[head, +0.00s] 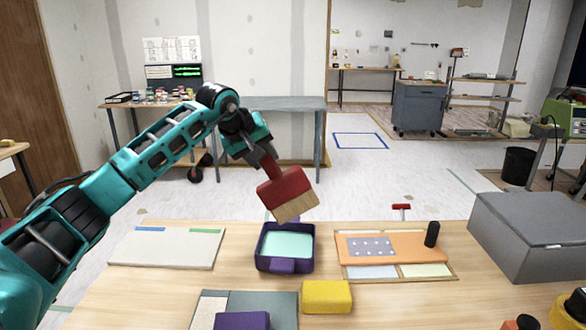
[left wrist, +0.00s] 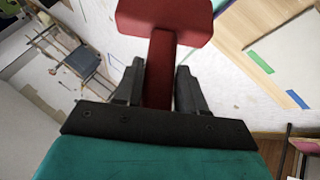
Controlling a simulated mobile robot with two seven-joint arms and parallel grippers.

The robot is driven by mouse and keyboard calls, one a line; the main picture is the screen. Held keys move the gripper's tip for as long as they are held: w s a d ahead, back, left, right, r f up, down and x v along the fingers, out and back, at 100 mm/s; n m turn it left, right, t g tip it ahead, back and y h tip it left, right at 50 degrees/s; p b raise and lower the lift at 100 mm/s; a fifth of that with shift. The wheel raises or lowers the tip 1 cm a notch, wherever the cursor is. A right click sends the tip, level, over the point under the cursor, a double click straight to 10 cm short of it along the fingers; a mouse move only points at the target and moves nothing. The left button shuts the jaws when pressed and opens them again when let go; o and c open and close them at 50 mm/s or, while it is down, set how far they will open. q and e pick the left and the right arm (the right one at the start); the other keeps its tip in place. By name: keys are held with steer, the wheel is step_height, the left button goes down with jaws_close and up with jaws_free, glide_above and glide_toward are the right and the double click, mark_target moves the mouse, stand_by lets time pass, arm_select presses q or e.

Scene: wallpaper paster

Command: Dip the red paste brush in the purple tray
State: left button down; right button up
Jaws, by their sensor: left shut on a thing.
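The red paste brush (head: 284,190) hangs in the air with its tan bristles pointing down, slightly tilted. My left gripper (head: 262,155) is shut on its red handle, which also shows between the fingers in the left wrist view (left wrist: 160,85). The purple tray (head: 285,266) stands on the wooden table with pale mint paste inside. In the head view the bristles appear just above the tray's far edge, apart from the paste. My right gripper is not in view.
A white board (head: 168,250) with blue and green tape lies left of the tray. A yellow block (head: 326,296) and a purple block (head: 242,321) are in front. An orange board (head: 405,248) with a black cylinder (head: 432,234) and a grey box (head: 530,235) are to the right.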

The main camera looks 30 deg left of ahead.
mark_target(257, 187)
arm_select(q)
steer(key=shift+s+a+r+m+t, duration=0.15)
steer(key=shift+a+r, duration=0.05)
steer(key=shift+a, duration=0.35)
steer(key=shift+s+a+r+m+t, duration=0.15)
steer(key=shift+a, duration=0.35)
steer(key=shift+a+f, duration=0.1)
steer(key=shift+f, duration=0.1)
steer(key=shift+f+b, duration=0.35)
steer(key=shift+b, duration=0.2)
step_height(257, 187, down, 5)
steer(key=b, duration=0.4)
steer(key=shift+b, duration=0.4)
step_height(257, 187, down, 2)
steer(key=shift+f+b, duration=0.1)
steer(key=shift+b, duration=0.25)
steer(key=shift+f, duration=0.15)
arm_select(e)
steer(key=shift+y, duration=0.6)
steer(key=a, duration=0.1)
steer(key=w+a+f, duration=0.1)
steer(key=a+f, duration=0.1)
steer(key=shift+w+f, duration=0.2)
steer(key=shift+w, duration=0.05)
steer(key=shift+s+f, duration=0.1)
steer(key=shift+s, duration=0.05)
